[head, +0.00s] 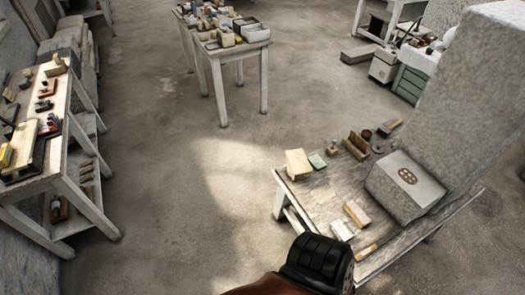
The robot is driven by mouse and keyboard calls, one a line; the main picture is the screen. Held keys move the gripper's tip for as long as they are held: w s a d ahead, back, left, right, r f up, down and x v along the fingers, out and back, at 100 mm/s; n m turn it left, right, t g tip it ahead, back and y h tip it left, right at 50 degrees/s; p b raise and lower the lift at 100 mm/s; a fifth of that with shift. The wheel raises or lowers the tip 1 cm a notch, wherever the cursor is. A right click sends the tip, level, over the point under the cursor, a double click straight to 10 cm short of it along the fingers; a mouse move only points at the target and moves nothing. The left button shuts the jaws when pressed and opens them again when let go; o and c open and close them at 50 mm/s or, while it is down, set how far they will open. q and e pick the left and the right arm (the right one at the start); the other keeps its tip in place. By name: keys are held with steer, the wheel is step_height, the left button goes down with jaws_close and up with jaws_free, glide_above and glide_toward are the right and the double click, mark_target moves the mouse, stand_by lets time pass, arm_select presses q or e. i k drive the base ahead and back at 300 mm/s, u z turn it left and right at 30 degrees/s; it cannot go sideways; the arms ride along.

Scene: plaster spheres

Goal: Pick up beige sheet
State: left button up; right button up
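No item stands out for certain as the beige sheet. A flat beige board (24,146) lies on the left wooden table (48,168), next to dark items. A beige rectangular piece (298,163) lies at the far left corner of the right table (316,192). A smaller beige block (356,214) lies near that table's middle. A black ribbed part and a brown part of my own arm show at the bottom centre, in front of the right table. No gripper fingers can be seen.
A large grey plaster block (405,185) fills the right table's right side. A small green piece (317,161) and a brown holder (356,145) lie along its back edge. A cluttered table (240,50) stands at the back. The concrete floor (175,170) between the tables is clear.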

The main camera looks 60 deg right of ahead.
mark_target(300, 168)
steer(key=i, duration=1.3)
steer(key=z, duration=2.65)
steer(key=i, duration=0.5)
steer(key=u, duration=0.1)
